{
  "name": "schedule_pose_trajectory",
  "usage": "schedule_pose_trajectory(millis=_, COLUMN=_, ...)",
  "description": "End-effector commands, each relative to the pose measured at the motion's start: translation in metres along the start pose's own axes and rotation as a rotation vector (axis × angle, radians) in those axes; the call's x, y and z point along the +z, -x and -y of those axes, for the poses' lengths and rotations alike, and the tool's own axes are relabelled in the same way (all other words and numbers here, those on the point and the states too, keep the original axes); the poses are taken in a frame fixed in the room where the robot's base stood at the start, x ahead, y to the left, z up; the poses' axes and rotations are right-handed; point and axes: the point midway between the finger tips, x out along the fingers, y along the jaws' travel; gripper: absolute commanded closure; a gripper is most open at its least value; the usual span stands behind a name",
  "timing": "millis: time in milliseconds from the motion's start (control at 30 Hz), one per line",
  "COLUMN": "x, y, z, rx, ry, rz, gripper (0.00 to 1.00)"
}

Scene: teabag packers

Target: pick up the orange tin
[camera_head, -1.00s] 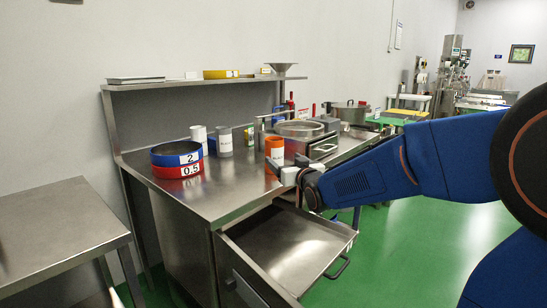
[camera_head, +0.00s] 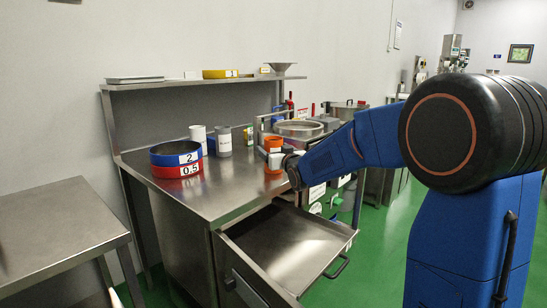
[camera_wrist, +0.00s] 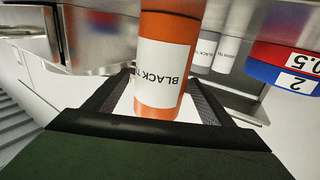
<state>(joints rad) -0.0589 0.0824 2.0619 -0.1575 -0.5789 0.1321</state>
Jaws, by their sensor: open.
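The orange tin (camera_head: 273,142) stands upright on the steel worktop, with its middle hidden by my gripper in the head view. In the wrist view the orange tin (camera_wrist: 180,27) appears upside down, its white label reading "BLACK T…". My gripper (camera_head: 278,160) is at the tin's mid-height. In the wrist view my gripper (camera_wrist: 160,92) is open, with a dark finger on each side of the tin. I cannot tell whether either finger touches it.
Blue and red sieve rings (camera_head: 176,160) marked 2 and 0.5 sit at the left. A grey labelled tin (camera_head: 224,141) and a white one (camera_head: 198,138) stand behind. A round steel pan (camera_head: 299,128) is at the right. An open steel drawer (camera_head: 290,247) juts out below.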

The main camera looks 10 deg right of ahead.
Motion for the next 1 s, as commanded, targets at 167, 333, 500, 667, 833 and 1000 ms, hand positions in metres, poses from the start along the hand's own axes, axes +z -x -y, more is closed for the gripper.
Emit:
schedule_pose_trajectory(millis=167, x=0.000, y=-0.010, z=0.000, rx=0.000, ry=0.000, rz=0.000, gripper=0.24)
schedule_pose_trajectory(millis=333, x=0.000, y=-0.010, z=0.000, rx=0.000, ry=0.000, rz=0.000, gripper=0.24)
schedule_pose_trajectory(millis=500, x=0.000, y=-0.010, z=0.000, rx=0.000, ry=0.000, rz=0.000, gripper=0.55)
schedule_pose_trajectory(millis=667, x=0.000, y=-0.010, z=0.000, rx=0.000, ry=0.000, rz=-0.001, gripper=0.69)
schedule_pose_trajectory(millis=833, x=-0.001, y=-0.010, z=0.000, rx=0.000, ry=0.000, rz=-0.001, gripper=0.69)
schedule_pose_trajectory(millis=1000, x=-0.015, y=-0.010, z=0.000, rx=0.000, ry=0.000, rz=-0.002, gripper=0.69)
